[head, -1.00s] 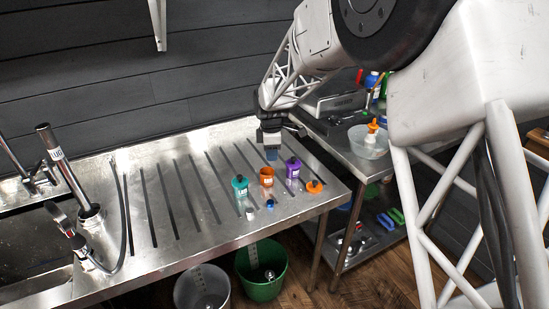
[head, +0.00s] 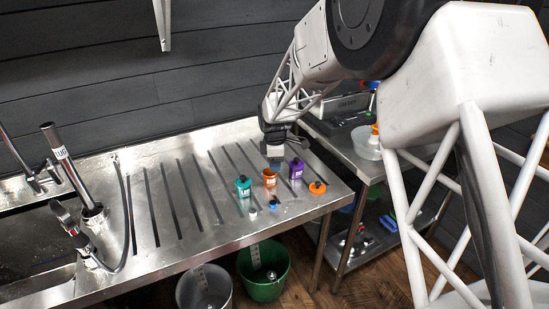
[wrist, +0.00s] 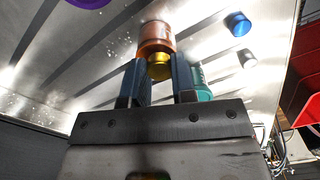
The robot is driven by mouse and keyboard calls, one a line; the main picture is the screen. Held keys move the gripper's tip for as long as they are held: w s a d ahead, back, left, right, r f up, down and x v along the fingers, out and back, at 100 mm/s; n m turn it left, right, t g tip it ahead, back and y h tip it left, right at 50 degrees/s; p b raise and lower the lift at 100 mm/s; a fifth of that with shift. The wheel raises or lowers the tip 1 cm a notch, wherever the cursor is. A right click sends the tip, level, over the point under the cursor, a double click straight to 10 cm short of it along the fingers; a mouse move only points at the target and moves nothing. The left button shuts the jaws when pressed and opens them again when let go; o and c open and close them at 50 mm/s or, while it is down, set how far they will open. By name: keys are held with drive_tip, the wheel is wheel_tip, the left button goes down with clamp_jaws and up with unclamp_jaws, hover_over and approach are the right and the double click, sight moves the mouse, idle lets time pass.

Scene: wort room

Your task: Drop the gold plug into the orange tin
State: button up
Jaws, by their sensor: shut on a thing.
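The orange tin (head: 270,180) stands upright on the ribbed steel drainboard, between a teal tin and a purple tin. It also shows in the wrist view (wrist: 157,32), just beyond my fingertips. My gripper (head: 275,164) is directly over or slightly behind the tin in the head view, very close above its top. In the wrist view, the gold plug (wrist: 160,67) sits between the two blue fingers of my gripper (wrist: 159,76), which are shut on it. The plug overlaps the tin's near end in that view; whether it is inside the mouth I cannot tell. The plug is hidden in the head view.
The teal tin (head: 243,187) and purple tin (head: 297,169) stand close on either side. A blue cap (head: 274,205), a white cap (head: 253,211) and an orange object with a dark top (head: 317,188) lie in front. The drainboard's left part (head: 165,210) is clear.

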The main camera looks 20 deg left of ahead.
drive_tip(key=shift+f, duration=0.9)
drive_tip(key=o, duration=1)
drive_tip(key=shift+c, duration=0.2)
drive_tip(key=shift+r, duration=0.1)
drive_tip(key=shift+r, duration=3.85)
